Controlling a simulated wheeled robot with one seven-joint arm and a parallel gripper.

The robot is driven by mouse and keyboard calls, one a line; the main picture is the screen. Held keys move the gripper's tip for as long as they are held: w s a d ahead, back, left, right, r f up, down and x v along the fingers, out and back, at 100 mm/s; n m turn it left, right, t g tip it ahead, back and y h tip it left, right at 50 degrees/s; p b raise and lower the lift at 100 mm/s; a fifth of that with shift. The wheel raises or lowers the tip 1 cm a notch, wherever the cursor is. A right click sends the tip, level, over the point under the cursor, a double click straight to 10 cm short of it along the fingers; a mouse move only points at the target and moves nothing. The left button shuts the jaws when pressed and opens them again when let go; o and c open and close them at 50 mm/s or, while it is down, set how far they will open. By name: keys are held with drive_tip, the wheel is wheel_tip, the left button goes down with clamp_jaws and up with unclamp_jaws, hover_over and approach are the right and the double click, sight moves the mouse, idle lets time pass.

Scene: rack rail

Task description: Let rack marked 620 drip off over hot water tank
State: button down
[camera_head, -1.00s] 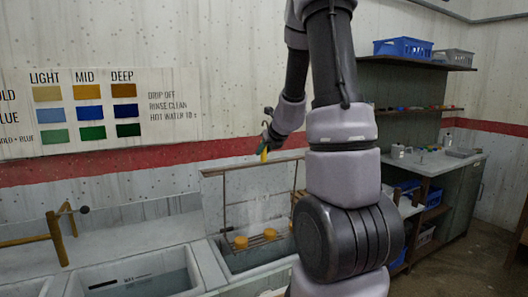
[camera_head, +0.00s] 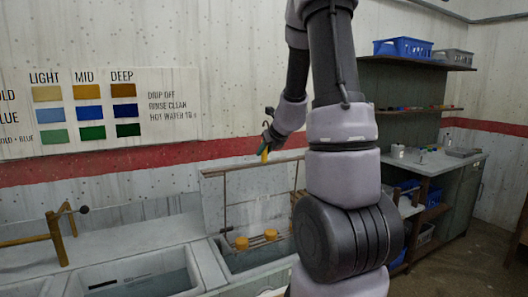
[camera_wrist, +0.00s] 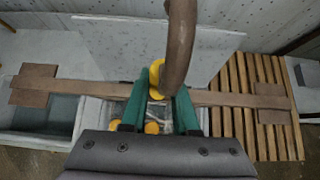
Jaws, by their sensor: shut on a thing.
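My gripper (camera_head: 267,144) is shut on the rack's yellow handle piece, seen between the green fingers in the wrist view (camera_wrist: 156,92). The rack hangs from it: a brown wooden bar (camera_head: 215,171) on top, thin side rods, and a slatted base (camera_head: 262,239) carrying yellow-orange round pieces (camera_head: 241,243). The rack base hangs at the opening of the right-hand tank (camera_head: 232,262), whose lower part is behind my arm. In the wrist view the bar (camera_wrist: 92,92) runs crosswise under my fingers. I cannot read a rack number or a tank label.
A slatted wooden board (camera_wrist: 240,120) lies right of the tank in the wrist view. A wall chart (camera_head: 85,110) hangs behind.

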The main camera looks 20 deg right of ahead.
wheel_tip(320, 180, down, 18)
idle(1.1)
idle(0.4)
wheel_tip(320, 180, up, 18)
drive_tip(key=shift+f, duration=0.1)
idle(0.8)
idle(4.1)
